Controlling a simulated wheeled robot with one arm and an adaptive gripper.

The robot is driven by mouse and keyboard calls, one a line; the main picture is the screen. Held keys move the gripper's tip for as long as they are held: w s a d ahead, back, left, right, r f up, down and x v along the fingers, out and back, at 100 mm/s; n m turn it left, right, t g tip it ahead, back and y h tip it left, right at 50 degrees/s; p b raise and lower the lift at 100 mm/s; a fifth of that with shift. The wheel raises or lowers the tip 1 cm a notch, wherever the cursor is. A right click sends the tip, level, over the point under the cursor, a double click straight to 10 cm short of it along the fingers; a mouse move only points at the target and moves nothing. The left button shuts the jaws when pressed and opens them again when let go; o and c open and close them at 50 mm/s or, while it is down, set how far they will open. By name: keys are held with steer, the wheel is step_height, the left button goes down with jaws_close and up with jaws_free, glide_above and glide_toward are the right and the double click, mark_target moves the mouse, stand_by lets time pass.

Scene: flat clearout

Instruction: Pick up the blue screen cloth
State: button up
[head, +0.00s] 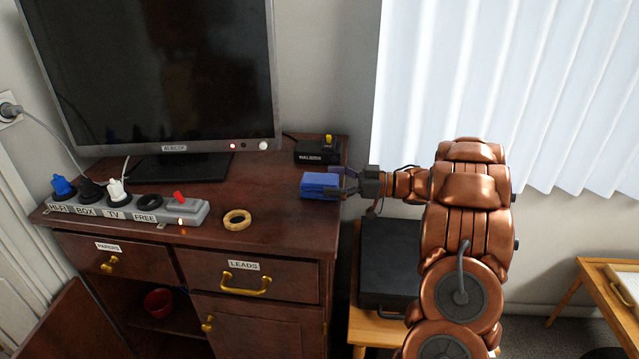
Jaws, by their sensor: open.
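The blue screen cloth (319,187) shows as a small blue block near the right edge of the dark wooden cabinet top (270,210). My gripper (338,184) is at its right side, reaching in from the right with its fingers open. One finger shows behind the cloth's far right corner and the near one is by its right end. I cannot tell whether the fingers touch it.
A television (160,80) stands behind. A labelled power strip (140,208) with plugs, a yellowish ring (237,220) and a black box (318,152) share the cabinet top. A black case (388,265) lies on a low wooden table at the right.

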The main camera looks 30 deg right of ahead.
steer(key=shift+x, duration=1.4)
steer(key=c, duration=1.2)
steer(key=shift+o, duration=0.2)
